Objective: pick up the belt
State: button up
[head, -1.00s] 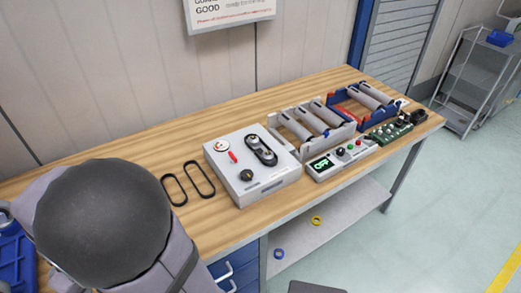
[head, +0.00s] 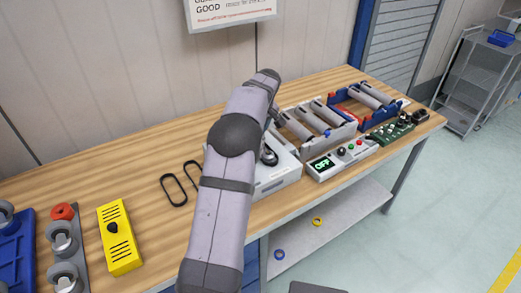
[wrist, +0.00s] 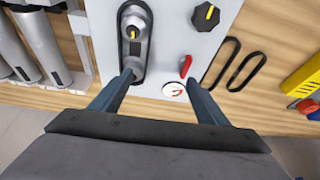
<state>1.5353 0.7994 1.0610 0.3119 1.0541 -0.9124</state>
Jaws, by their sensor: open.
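In the wrist view, a black belt (wrist: 120,38) runs around the pulleys on the white box (wrist: 172,50). My gripper (wrist: 160,82) is open and empty over the near edge of the box, its left finger overlapping the near end of this belt in the picture. I cannot tell whether they touch. Two loose black belts, a left one (wrist: 229,60) and a right one (wrist: 261,66), lie on the table beside the box. In the head view, the loose belts (head: 166,192) lie left of the box (head: 275,185); my arm hides part of one belt and most of the box.
A control unit reading OFF (head: 325,167), roller frames (head: 345,132) and a green circuit board (head: 393,132) stand right of the box. A yellow box (head: 119,245) and a blue tray (head: 15,245) are at the left. Bare wooden table (head: 95,180) lies behind the loose belts.

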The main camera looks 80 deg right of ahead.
jog(key=shift+h, duration=0.3)
jog(key=s, duration=0.1)
jog(key=s+d, duration=0.1)
jog(key=s, duration=0.1)
jog(key=s+d, duration=0.1)
jog(key=s, duration=0.1)
jog(key=shift+s+d, duration=0.1)
jog(key=shift+s, duration=0.15)
jog(key=shift+p+x, duration=2.2)
jog(key=shift+x, duration=1.55)
jog(key=c, duration=1.1)
